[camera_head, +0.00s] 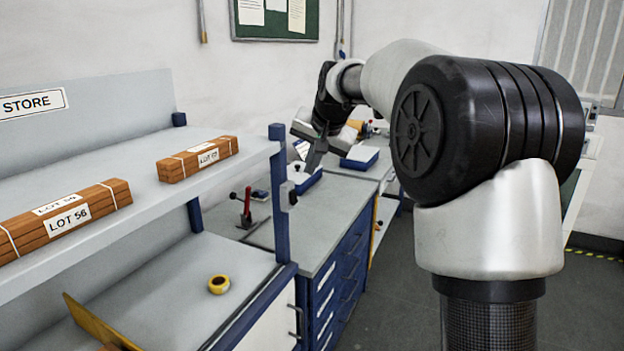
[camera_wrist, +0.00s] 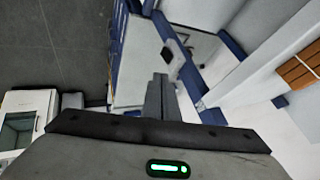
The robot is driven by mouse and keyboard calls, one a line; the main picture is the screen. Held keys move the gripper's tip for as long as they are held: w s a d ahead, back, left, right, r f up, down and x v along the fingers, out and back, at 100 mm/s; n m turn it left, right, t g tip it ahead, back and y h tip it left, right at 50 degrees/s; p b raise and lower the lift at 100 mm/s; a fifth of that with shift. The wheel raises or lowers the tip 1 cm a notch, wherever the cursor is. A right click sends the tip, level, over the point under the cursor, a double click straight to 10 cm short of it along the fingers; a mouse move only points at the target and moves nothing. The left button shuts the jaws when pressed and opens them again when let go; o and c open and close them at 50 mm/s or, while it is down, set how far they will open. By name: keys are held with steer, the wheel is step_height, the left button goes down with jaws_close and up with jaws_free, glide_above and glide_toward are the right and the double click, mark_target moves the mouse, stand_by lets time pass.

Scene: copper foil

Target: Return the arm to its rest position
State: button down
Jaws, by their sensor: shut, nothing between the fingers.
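My arm reaches out over the workbench in the head view, bent at the elbow. My gripper (camera_head: 315,158) hangs above the grey bench top (camera_head: 320,215), apart from the things on it. In the wrist view my gripper (camera_wrist: 160,82) has its two fingers together with nothing between them. The big black and white arm joint at the right of the head view hides part of the room behind it.
A blue-posted store shelf stands at left with two brick-coloured bundles, the nearer (camera_head: 68,218) marked LOT 56 and a farther one (camera_head: 198,158). A yellow tape roll (camera_head: 219,284) lies below. A red-handled tool (camera_head: 247,207) stands on the bench. Grey floor (camera_head: 400,290) is clear.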

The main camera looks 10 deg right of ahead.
steer(key=shift+s+a+r, duration=0.1)
steer(key=shift+s+r, duration=0.1)
steer(key=shift+r, duration=0.25)
steer(key=shift+s+a+r, duration=0.1)
steer(key=shift+s+r, duration=0.1)
steer(key=shift+r, duration=0.2)
steer(key=s+r+n+p, duration=0.1)
steer(key=s+r, duration=0.2)
steer(key=s, duration=0.7)
steer(key=s+f+n+p, duration=0.1)
steer(key=s+f, duration=0.1)
steer(key=s, duration=0.8)
steer(key=s+d+f+n+g+h+p, duration=0.1)
steer(key=s+f+n, duration=0.1)
steer(key=s, duration=0.7)
steer(key=s+d+f+n+p, duration=0.1)
steer(key=s+f, duration=0.3)
steer(key=s, duration=0.6)
steer(key=shift+s, duration=0.3)
